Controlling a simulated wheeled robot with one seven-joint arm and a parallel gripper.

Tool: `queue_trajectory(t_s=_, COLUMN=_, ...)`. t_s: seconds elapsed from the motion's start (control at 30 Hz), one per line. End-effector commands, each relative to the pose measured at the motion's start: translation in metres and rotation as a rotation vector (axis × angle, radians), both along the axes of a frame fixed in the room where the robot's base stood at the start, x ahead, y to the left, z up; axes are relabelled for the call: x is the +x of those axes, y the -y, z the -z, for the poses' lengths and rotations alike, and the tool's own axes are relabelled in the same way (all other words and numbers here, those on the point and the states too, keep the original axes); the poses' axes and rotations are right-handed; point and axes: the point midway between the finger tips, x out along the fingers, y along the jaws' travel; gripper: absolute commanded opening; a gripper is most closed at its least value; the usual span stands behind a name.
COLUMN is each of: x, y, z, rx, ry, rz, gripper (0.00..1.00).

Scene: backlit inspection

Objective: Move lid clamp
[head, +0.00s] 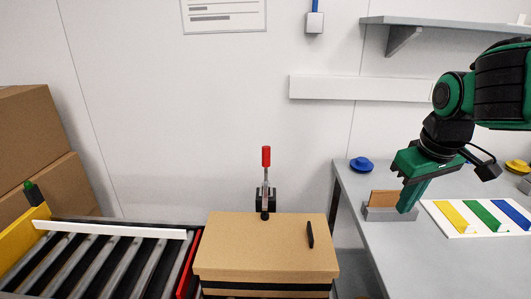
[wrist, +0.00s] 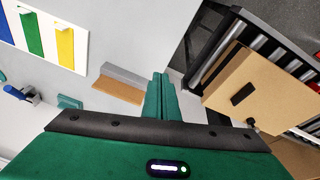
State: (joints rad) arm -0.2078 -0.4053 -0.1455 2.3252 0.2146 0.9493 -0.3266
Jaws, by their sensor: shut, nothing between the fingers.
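The lid clamp (head: 265,198) stands at the back edge of a cardboard box (head: 265,247), its red handle (head: 266,157) pointing straight up. Its black tip is low, near the lid; I cannot tell whether it touches. A short black bar (head: 310,234) sits on the lid's right side. The box also shows in the wrist view (wrist: 275,85), where the red handle cannot be made out. My gripper (head: 407,208) is shut and empty, pointing down by the right-hand table, well right of the clamp. Its green fingers are together in the wrist view (wrist: 160,92).
The grey table (head: 430,255) holds a grey block with a brown panel (head: 384,198), close to my fingers, a striped board (head: 440,215) and a blue knob (head: 361,164). A roller conveyor (head: 110,265) is left. A wall shelf (head: 440,21) is upper right. Air above the box is clear.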

Motion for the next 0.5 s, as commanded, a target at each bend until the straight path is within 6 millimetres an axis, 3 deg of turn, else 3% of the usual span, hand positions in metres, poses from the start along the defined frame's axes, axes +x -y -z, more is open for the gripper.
queue_trajectory(t_s=0.03, x=0.017, y=-0.022, z=-0.011, rx=-0.014, ry=0.03, rz=-0.096, gripper=0.0)
queue_trajectory(t_s=0.2, x=0.059, y=-0.097, z=-0.047, rx=-0.06, ry=0.131, rz=-0.393, gripper=0.0)
queue_trajectory(t_s=0.33, x=0.077, y=-0.163, z=-0.075, rx=-0.089, ry=0.213, rz=-0.615, gripper=0.0)
queue_trajectory(t_s=0.5, x=0.083, y=-0.237, z=-0.105, rx=-0.116, ry=0.304, rz=-0.84, gripper=0.0)
